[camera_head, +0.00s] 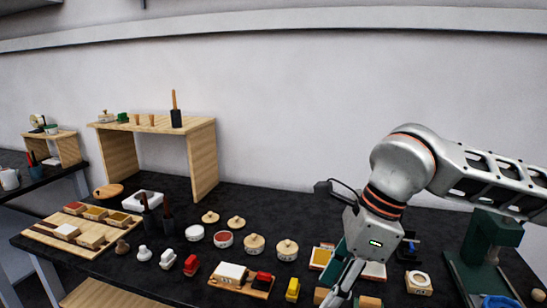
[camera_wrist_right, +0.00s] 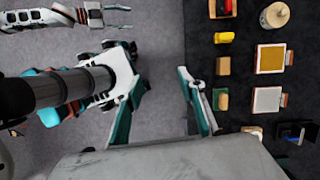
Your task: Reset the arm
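My right arm comes in from the right in the head view, with its wrist (camera_head: 374,236) over the front of the dark table. My right gripper (camera_head: 343,286) points down there, partly cut off by the bottom edge. In the right wrist view my right gripper (camera_wrist_right: 160,76) is open, its two fingers wide apart with nothing between them, over grey floor beside the table edge. My left gripper (camera_wrist_right: 118,17) shows small at the top of the right wrist view, its fingers apart and empty. My left arm is not in the head view.
The dark table (camera_head: 310,204) holds several round lidded pots (camera_head: 287,249), stamps and blocks near my right gripper. A yellow block (camera_head: 293,289) lies close by. A green press (camera_head: 490,245) stands right. A wooden shelf (camera_head: 204,158) stands left. Floor (camera_wrist_right: 160,40) is clear below.

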